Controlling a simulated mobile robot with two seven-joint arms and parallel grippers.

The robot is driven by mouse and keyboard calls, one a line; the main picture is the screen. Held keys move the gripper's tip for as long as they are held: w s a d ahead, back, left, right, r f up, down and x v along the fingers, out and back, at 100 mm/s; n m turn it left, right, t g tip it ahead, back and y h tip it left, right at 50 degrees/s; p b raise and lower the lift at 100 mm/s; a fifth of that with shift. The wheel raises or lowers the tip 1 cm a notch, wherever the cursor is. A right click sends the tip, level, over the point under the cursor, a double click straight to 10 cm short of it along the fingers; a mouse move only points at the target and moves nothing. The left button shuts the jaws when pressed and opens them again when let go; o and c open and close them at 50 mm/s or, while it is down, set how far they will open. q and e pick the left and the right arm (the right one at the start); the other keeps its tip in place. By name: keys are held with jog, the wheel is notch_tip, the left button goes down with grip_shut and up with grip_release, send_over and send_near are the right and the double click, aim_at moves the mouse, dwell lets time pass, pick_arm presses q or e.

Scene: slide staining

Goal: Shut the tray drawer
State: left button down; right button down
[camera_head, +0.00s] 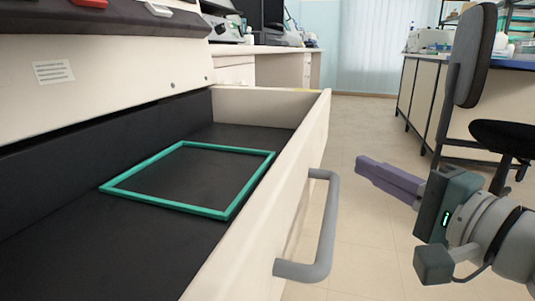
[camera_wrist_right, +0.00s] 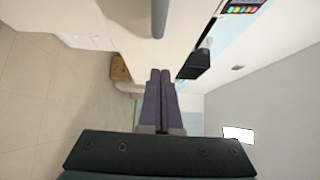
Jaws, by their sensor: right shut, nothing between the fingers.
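The tray drawer (camera_head: 318,128) stands pulled out of the cream machine in the head view, with a dark floor inside. A grey bar handle (camera_head: 328,225) sits on its outer front. A thin teal square frame (camera_head: 190,207) lies flat in the drawer. My right gripper (camera_head: 362,168) is to the right of the handle, apart from it, with its purple fingers together and empty. In the right wrist view the closed fingers (camera_wrist_right: 160,76) point ahead, and a grey bar (camera_wrist_right: 158,18), probably the handle, shows at the top. My left gripper is not in view.
The cream machine body (camera_head: 110,62) rises at the left behind the drawer. A dark office chair (camera_head: 475,60) stands at the right, by a bench (camera_head: 455,112). Open tiled floor (camera_head: 358,118) lies between the drawer and the chair.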

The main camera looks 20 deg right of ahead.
aim_at(314, 154)
jog(key=w+a, duration=0.1)
jog(key=w, duration=0.1)
jog(key=w+a, duration=0.2)
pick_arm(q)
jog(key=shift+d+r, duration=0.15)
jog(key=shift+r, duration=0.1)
pick_arm(e)
jog(key=shift+w+a, duration=0.15)
jog(key=shift+a, duration=0.2)
